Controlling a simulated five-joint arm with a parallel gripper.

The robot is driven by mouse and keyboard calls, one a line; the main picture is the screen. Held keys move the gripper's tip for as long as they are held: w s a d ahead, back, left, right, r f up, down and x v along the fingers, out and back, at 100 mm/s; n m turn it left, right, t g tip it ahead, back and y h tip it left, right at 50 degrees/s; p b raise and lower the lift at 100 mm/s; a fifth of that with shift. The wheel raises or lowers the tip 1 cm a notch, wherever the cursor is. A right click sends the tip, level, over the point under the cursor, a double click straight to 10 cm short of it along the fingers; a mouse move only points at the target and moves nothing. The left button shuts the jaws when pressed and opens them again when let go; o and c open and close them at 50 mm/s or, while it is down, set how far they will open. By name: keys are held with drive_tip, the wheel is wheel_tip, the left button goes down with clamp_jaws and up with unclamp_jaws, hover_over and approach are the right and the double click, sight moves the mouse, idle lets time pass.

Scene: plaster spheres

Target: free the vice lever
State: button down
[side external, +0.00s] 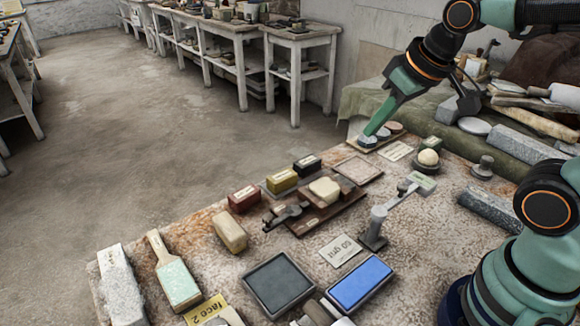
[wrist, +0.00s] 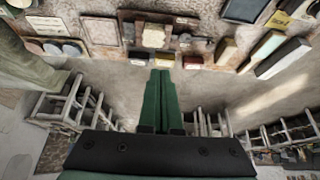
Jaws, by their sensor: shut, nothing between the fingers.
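The vice looks to be the brown wooden fixture (side external: 325,212) in the middle of the bench, with a pale plaster block (side external: 324,190) on it. A dark metal lever (side external: 287,214) lies at its left front end. What blocks the lever, if anything, is too small to tell. In the wrist view the fixture (wrist: 142,49) shows beyond the fingertips with the pale block on it. My gripper (side external: 368,133) is shut and empty, pointing down over small grey discs at the bench's far corner, away from the lever. Its closed fingers (wrist: 160,73) also show in the wrist view.
Red (side external: 244,199), yellow (side external: 282,180) and dark blocks line the bench edge behind the fixture. A grey metal stand (side external: 376,225) rises to its right. A blue-topped block (side external: 360,283) and dark tray (side external: 280,284) lie in front. Air above the fixture is clear.

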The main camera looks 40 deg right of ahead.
drive_tip(key=n+g, duration=0.1)
hover_over(282, 215)
drive_tip(key=s+d, duration=0.3)
drive_tip(key=s, duration=0.1)
wheel_tip(282, 215, down, 3)
drive_tip(key=w+a+f+n+y, duration=0.1)
drive_tip(key=w+a+f, duration=0.4)
drive_tip(key=a+f, duration=0.2)
drive_tip(key=shift+w+a+g, duration=0.15)
drive_tip(key=shift+a+g, duration=0.15)
drive_tip(key=shift+a, duration=0.25)
drive_tip(key=x, duration=1)
drive_tip(key=shift+d, duration=0.2)
drive_tip(key=shift+s+d+f, duration=0.1)
drive_tip(key=shift+s+d, duration=0.1)
drive_tip(key=shift+s, duration=0.7)
drive_tip(key=shift+s+d+f, duration=0.15)
drive_tip(key=shift+s+d, duration=0.05)
drive_tip(key=shift+s, duration=0.8)
